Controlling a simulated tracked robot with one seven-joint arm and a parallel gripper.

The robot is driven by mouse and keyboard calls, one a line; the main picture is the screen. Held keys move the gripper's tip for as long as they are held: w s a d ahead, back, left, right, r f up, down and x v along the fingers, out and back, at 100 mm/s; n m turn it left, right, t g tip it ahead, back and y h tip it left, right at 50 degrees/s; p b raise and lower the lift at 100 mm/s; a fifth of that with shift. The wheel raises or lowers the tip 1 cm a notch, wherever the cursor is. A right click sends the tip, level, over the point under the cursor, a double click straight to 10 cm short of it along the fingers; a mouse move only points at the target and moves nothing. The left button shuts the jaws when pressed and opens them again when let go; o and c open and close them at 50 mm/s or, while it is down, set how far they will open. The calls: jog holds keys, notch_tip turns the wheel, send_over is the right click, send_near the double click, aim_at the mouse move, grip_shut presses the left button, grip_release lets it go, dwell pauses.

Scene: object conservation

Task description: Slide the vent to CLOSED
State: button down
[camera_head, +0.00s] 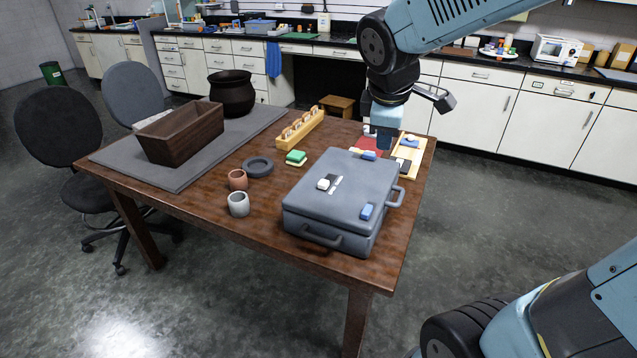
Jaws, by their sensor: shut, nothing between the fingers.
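A grey case (345,215) lies closed on the wooden table near its right front corner. On its lid is a small vent (335,185), a dark strip with pale marks. A white knob (323,184) sits at the left end of the strip. The marks are too small to read. My gripper (383,142) points down above the far right part of the table, beyond the case's back edge. It is shut and empty, apart from the knob. It partly covers the things behind the case.
A yellow rack (299,127) is farther back. A wooden board (413,153) with small items lies behind right.

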aim_at(324, 185)
jog(key=w+a+f+n, duration=0.4)
jog(key=a+f+n, duration=0.2)
jog(key=a+n, duration=0.1)
jog(key=w+a+f+n, duration=0.4)
jog(key=a+f+n, duration=0.1)
jog(key=a+n, duration=0.3)
jog(key=shift+a+f+n+h, duration=0.2)
jog(key=shift+f+n+h, duration=0.15)
jog(key=shift+n, duration=0.25)
jog(key=shift+f, duration=0.1)
jog(key=x, duration=0.9)
jog(key=shift+s+f, duration=0.1)
jog(key=shift+f, duration=0.3)
jog(key=shift+w+d+f, duration=0.1)
jog(key=shift+w+d, duration=0.5)
jog(key=shift+w, duration=0.4)
jog(key=shift+w+d, duration=0.4)
jog(key=shift+w, duration=0.4)
